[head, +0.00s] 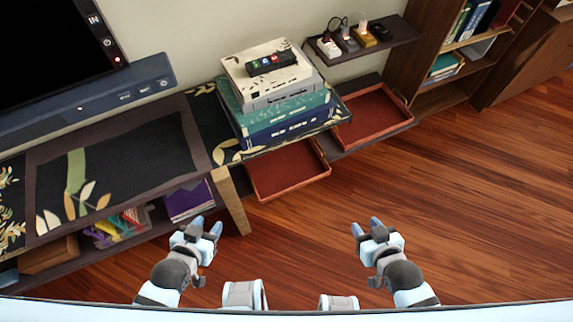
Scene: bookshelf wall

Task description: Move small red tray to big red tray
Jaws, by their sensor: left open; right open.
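Two shallow red trays show in the head view. The nearer red tray (283,182) juts out from under the shelf top, below the stack of books, and its back part is hidden. The farther red tray (385,112) lies to the right on a low dark shelf, beside the book stack. Both look empty where visible. I cannot tell for sure which is the small one and which the big one. My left gripper (207,226) is open and empty, left of and nearer than the trays. My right gripper (366,226) is open and empty, right of the nearer tray, apart from both.
Stacked books (285,120) with a black remote (271,65) on top stand above the nearer tray. A wooden table leg (231,200) stands left of that tray. A small shelf (396,34) holds small gadgets. A bookcase (410,60) stands right. Wooden floor (470,200) is clear.

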